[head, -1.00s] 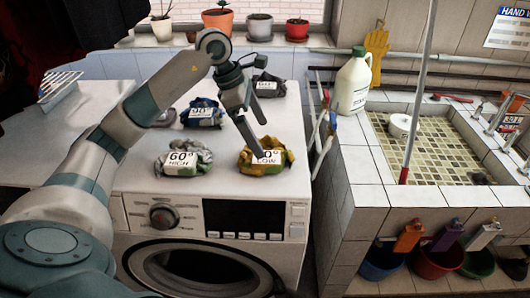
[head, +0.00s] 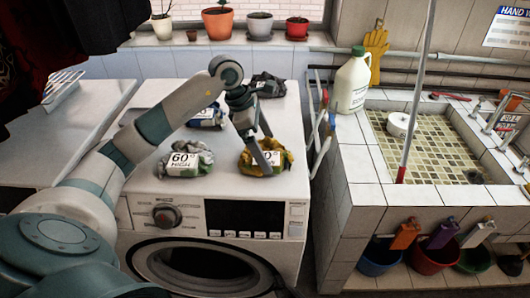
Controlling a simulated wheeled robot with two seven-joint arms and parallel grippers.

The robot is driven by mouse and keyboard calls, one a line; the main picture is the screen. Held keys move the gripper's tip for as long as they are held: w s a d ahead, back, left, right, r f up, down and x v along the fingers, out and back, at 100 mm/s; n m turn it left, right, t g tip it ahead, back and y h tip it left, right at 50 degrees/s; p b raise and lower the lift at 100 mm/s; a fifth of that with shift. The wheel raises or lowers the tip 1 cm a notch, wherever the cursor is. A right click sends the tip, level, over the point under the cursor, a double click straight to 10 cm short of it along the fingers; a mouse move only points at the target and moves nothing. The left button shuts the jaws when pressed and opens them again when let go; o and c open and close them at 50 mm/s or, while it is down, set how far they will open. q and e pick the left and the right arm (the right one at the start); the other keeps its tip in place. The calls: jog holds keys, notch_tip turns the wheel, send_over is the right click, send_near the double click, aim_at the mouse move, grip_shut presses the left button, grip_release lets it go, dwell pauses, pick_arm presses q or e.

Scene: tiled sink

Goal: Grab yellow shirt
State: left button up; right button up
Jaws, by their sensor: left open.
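The yellow shirt (head: 251,164) is a folded bundle with a white label, lying on the right front of the washing machine top (head: 225,182). My left gripper (head: 267,153) is open, pointing down at the shirt. Its fingers overlap the shirt and partly hide the label. I cannot tell whether they touch the cloth. My right gripper is not in view.
A grey-green bundle (head: 185,160) with a label lies left of the yellow shirt. A blue bundle (head: 207,117) and a dark bundle (head: 268,84) lie farther back. A white jug (head: 352,82) stands on the tiled sink edge at right.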

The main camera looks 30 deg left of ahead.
pick_arm(q)
jog(key=shift+d+f, duration=0.1)
jog(key=shift+f, duration=0.2)
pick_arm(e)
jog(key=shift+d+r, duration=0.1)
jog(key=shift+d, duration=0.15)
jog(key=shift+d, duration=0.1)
pick_arm(q)
jog(key=c, duration=0.8)
jog(key=shift+c, duration=0.2)
jog(key=shift+r, duration=0.15)
